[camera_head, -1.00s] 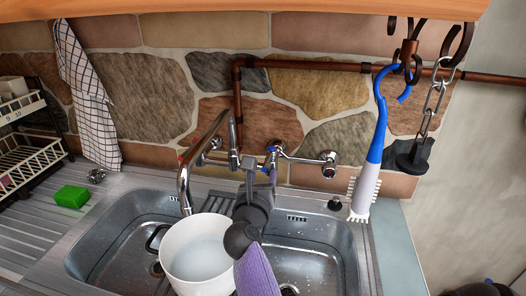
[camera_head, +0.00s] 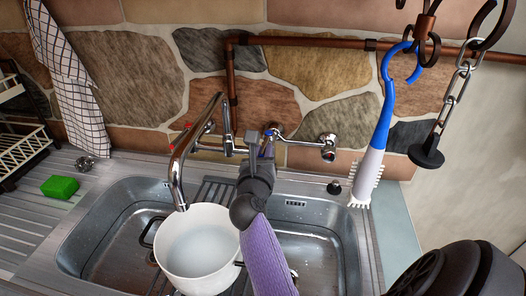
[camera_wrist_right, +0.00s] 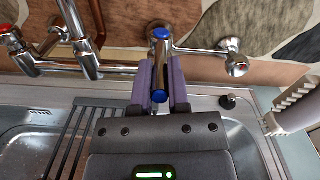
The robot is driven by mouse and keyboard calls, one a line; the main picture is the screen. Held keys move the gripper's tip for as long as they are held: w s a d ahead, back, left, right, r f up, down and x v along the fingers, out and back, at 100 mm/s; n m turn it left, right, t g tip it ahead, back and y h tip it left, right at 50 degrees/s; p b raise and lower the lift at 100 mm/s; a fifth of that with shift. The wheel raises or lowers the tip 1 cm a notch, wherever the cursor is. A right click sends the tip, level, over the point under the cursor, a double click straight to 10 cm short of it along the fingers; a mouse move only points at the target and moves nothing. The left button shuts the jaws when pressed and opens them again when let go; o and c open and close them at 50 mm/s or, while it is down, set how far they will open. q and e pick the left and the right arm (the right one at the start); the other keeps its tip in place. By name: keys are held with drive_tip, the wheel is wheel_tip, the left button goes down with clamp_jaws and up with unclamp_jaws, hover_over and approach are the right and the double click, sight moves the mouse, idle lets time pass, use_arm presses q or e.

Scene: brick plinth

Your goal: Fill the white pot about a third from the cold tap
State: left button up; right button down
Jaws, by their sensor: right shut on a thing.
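The white pot (camera_head: 174,268) stands in the sink area under the curved chrome spout (camera_head: 180,175), whose end is at the pot's far rim. A pale round surface shows inside the pot; I cannot tell how deep any water is, and no stream is clear. The cold tap handle, marked blue (camera_wrist_right: 160,34), is on the wall mixer. My right gripper (camera_wrist_right: 160,85) has its purple fingers on both sides of this handle, shut on it. In the head view, my right gripper (camera_head: 262,150) partly hides the tap. My left gripper is out of view.
The red-marked tap (camera_wrist_right: 12,38) is left of the spout. Sink basins (camera_head: 110,235) lie on both sides of a dark rack. A blue-and-white brush (camera_head: 372,150) and a chain with a black plug (camera_head: 427,152) hang at right. A green sponge (camera_head: 60,187) lies on the drainer.

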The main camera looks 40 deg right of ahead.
idle(0.6)
idle(0.6)
drive_tip(key=n+t+y+p, duration=0.1)
drive_tip(key=p, duration=0.1)
drive_tip(key=s+d+n+t+y+p, duration=0.1)
drive_tip(key=y+p, duration=0.1)
drive_tip(key=p, duration=0.1)
drive_tip(key=shift+s+d+n+t, duration=0.1)
drive_tip(key=shift+s+n+t, duration=0.05)
drive_tip(key=shift+n+t, duration=0.2)
drive_tip(key=c, duration=0.9)
unclamp_jaws()
drive_tip(key=shift+o, duration=1.4)
